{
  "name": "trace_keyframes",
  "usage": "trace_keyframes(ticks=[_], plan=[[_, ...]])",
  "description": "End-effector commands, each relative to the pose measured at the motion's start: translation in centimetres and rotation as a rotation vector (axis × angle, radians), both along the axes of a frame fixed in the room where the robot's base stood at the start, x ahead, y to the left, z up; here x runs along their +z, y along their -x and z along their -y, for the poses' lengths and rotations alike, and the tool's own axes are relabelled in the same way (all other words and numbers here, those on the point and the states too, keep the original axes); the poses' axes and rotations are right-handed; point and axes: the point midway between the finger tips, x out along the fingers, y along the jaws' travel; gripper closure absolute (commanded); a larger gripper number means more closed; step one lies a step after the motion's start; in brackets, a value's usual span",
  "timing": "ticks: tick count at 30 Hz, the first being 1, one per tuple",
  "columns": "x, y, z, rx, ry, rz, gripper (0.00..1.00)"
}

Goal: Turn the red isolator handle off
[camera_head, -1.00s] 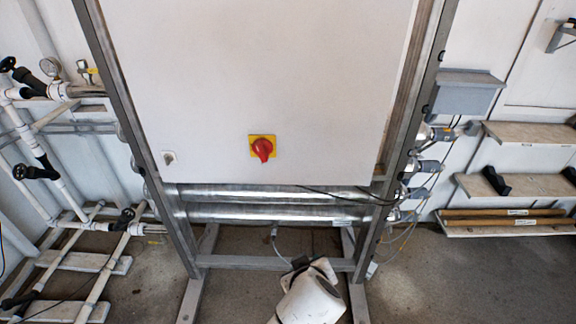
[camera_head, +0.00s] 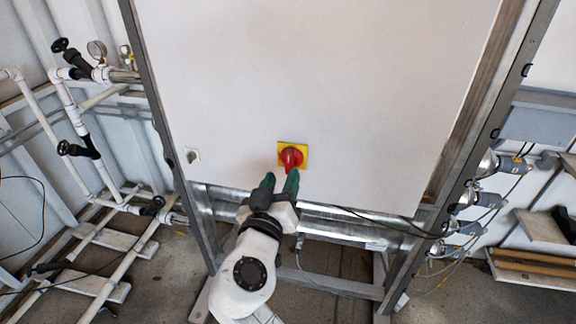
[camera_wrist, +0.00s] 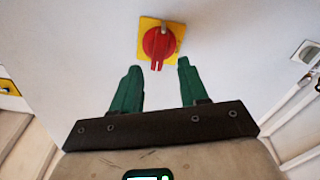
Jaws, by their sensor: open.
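The red isolator handle (camera_head: 291,157) is a round rotary knob on a yellow square plate, low on the white cabinet front. Its grip bar points downward in the head view. In the wrist view the handle (camera_wrist: 158,44) sits ahead of the fingertips, its bar pointing toward the gap between them. My gripper (camera_head: 281,182) has two green fingers, open and empty, just below the handle. In the wrist view my gripper (camera_wrist: 159,68) has the fingers spread on either side of the bar's line. Whether a fingertip touches the handle cannot be told.
The white cabinet panel (camera_head: 320,80) is flat and clear around the handle. A small latch (camera_head: 192,155) sits to its left. Metal tubes (camera_head: 345,225) run below the panel between frame posts. White piping with black valves (camera_head: 75,150) stands at left, and cabled fittings (camera_head: 470,195) at right.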

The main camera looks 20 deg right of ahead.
Motion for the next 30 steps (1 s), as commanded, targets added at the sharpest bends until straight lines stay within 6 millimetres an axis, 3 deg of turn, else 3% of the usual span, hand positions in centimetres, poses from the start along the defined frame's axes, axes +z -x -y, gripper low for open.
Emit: trace_keyframes(ticks=[9, 20, 30], plan=[[0.0, -3.2, 2.3, -0.001, 0.0, 0.0, 0.56], [0.0, -3.5, 2.6, 0.0, -0.001, -0.001, 0.56], [-0.1, -3.5, 2.6, 0.001, -0.001, -0.001, 0.88]])
